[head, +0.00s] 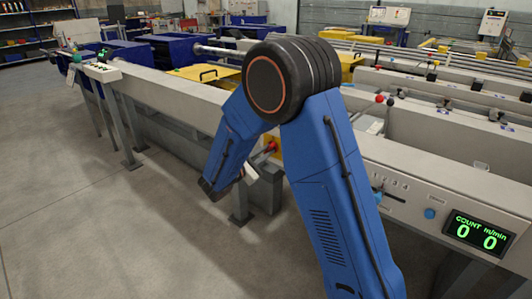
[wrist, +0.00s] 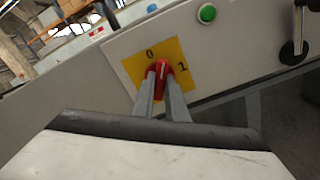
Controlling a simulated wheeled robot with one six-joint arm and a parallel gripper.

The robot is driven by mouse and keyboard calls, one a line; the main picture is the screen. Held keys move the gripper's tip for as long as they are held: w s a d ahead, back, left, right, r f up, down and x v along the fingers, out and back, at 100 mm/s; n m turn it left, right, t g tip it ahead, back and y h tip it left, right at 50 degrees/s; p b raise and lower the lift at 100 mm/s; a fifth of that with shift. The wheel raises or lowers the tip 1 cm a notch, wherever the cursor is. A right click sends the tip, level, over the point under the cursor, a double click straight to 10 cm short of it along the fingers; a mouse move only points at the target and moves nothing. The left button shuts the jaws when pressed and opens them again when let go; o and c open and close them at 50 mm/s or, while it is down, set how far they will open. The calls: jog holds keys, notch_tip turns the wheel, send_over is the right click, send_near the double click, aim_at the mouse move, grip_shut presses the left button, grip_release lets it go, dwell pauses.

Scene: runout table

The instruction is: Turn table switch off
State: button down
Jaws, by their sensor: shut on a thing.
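The table switch is a red rotary knob (wrist: 162,66) on a yellow plate (wrist: 136,68) marked 0 and 1, on the pale table side. The plate looks tilted in the wrist view. My gripper (wrist: 162,84) has its two grey fingers on either side of the knob, shut on it. A pale mark on the knob points up, seemingly between the 0 and the 1; its exact setting is hard to tell. In the head view, the red knob (head: 271,147) and yellow plate (head: 276,142) show small beside my blue arm, which hides part of the area.
A green button (wrist: 207,13) and a black lever (wrist: 294,50) are right of the plate in the wrist view. A green display (head: 477,234) reads COUNT 0 and m/min 0. The table's long beam runs behind my arm. Open floor lies at the left.

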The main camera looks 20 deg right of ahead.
jog(key=n, duration=0.6)
jog(key=shift+f, duration=0.1)
jog(key=shift+n, duration=0.3)
dwell(0.3)
jog(key=c, duration=1.8)
grip_release()
jog(key=shift+o, duration=0.2)
jog(key=shift+s+a, duration=0.1)
jog(key=shift+a, duration=0.05)
jog(key=v, duration=1.7)
